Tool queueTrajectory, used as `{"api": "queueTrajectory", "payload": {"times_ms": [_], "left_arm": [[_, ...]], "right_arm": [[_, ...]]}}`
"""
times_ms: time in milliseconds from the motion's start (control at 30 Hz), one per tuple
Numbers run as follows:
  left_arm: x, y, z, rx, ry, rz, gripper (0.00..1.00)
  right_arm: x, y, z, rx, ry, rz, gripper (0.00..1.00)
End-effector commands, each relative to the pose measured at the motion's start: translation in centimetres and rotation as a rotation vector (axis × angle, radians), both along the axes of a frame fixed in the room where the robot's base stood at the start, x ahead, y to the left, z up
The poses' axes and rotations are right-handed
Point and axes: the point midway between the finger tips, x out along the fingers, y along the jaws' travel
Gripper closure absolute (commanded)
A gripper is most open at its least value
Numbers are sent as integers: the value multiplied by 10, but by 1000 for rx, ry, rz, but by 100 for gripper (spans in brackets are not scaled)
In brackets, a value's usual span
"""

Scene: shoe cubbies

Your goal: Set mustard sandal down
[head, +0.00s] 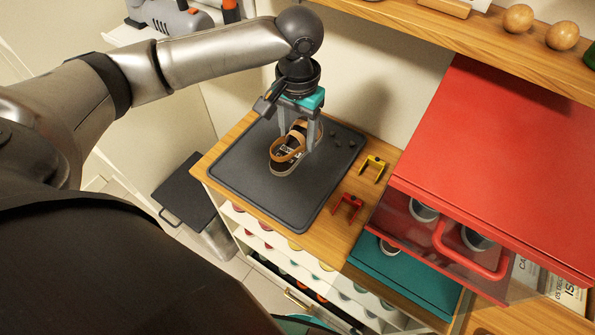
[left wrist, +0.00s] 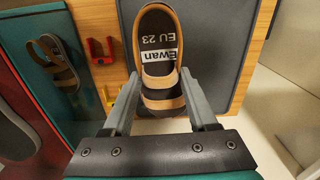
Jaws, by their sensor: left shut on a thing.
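The sandal (head: 284,168) has tan straps and a dark insole. My left gripper (head: 301,142) points down and is shut on the sandal. In the left wrist view its fingers (left wrist: 160,95) lie on both sides of the strap part. The sandal is over the dark grey tray (head: 245,185), at or just above its surface; I cannot tell whether it touches. My right gripper is not in view.
A red bracket (head: 348,207) and a yellow bracket (head: 373,168) lie on the wooden top right of the tray. Small dark lumps (head: 340,142) sit on the tray's far right. A red cabinet (head: 490,170) and a teal box (head: 410,280) stand right. The tray's left and front are clear.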

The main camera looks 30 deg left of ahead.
Motion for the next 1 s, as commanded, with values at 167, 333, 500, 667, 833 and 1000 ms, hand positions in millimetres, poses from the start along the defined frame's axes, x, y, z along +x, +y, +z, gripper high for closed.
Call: {"api": "queueTrajectory", "payload": {"times_ms": [167,333,500,667,833,1000], "left_arm": [[-1,0,-52,1,4,1,99],[0,0,-85,0,1,0,99],[0,0,-98,0,-1,0,99],[-1,0,-118,0,3,1,99],[0,0,-133,0,0,-1,99],[0,0,-136,1,-1,-1,99]], "right_arm": [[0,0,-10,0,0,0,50],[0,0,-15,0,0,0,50],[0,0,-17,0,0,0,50],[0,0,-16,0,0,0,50],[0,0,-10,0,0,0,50],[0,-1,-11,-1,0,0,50]]}}
